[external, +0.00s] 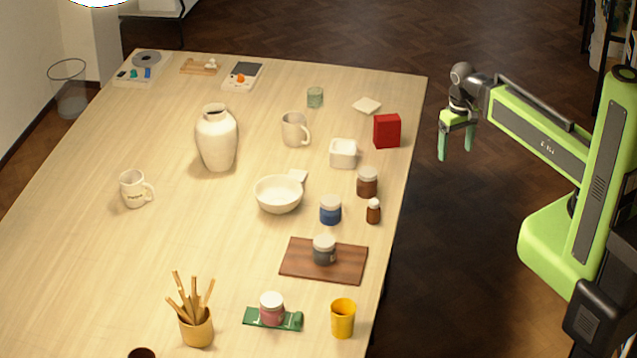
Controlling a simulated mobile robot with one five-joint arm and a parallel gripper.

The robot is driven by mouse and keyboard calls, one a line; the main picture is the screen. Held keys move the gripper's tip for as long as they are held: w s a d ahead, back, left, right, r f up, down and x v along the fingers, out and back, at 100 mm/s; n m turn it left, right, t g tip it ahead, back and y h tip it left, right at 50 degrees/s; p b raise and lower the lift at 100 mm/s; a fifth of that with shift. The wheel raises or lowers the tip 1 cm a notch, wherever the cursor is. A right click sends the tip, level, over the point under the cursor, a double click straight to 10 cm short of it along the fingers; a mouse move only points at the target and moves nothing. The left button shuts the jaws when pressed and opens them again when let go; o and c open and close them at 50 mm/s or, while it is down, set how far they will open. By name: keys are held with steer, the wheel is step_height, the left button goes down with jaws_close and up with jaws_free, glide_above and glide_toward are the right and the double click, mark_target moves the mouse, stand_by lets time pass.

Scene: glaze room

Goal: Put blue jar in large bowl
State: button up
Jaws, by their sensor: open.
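The blue jar (330,211) has a pale lid and stands upright on the table, to the right of the large bowl. The large bowl (279,195) is white and round, and looks empty. My gripper (456,148) is open and empty. It hangs with its fingers down, off the right side of the table, apart from the jar and bowl.
Close to the blue jar stand a brown jar (367,183) and a small brown bottle (373,211). A dark jar (324,251) stands on a wooden board (296,262) in front. A red box (387,131) stands near the table's right edge.

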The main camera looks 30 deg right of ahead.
steer(key=shift+s+d+n, duration=0.3)
steer(key=shift+s+d, duration=0.15)
steer(key=shift+d, duration=0.05)
steer(key=shift+o, duration=0.4)
steer(key=shift+w, duration=0.1)
